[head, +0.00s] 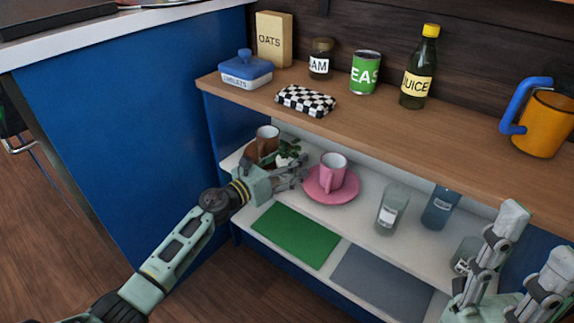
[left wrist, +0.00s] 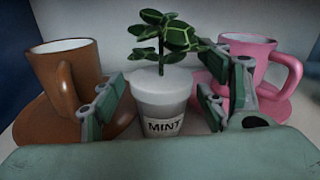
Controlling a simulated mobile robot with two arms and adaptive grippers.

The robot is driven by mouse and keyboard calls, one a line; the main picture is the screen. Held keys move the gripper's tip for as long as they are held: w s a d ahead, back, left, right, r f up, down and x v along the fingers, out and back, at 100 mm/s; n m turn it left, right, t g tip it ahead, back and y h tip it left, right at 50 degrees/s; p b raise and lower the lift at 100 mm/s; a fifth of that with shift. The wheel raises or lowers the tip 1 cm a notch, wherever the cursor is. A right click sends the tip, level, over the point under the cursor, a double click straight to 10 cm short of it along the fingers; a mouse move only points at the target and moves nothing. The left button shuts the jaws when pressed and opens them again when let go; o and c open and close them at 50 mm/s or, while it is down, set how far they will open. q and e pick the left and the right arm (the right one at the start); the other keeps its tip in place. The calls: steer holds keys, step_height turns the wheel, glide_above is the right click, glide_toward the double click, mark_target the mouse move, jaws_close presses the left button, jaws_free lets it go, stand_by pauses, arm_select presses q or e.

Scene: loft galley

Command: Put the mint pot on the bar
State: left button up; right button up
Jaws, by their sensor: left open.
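The mint pot is a small white pot labelled MINT with a green plant; in the left wrist view the pot (left wrist: 163,103) stands upright between my left gripper's fingers. In the head view its leaves (head: 289,148) show on the white shelf, with the pot partly hidden by the gripper. My left gripper (head: 299,172) is open around the pot, a finger on each side; in the left wrist view gaps show beside it (left wrist: 163,100). My right gripper (head: 535,240) is open and empty at the lower right. A wooden top (head: 440,135), perhaps the bar, runs above the shelf.
A brown mug (head: 267,137) and a pink mug (head: 333,168) on a pink saucer (head: 318,196) flank the pot. Glasses stand farther right. The wooden top overhangs the shelf and bears a checkered cloth (head: 305,100), a juice bottle (head: 420,70) and an orange jug (head: 548,120), with bare wood between.

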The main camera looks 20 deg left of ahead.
arm_select(q)
steer(key=c, duration=1.5)
steer(key=shift+r, duration=0.1)
jaws_close()
steer(key=shift+r, duration=0.1)
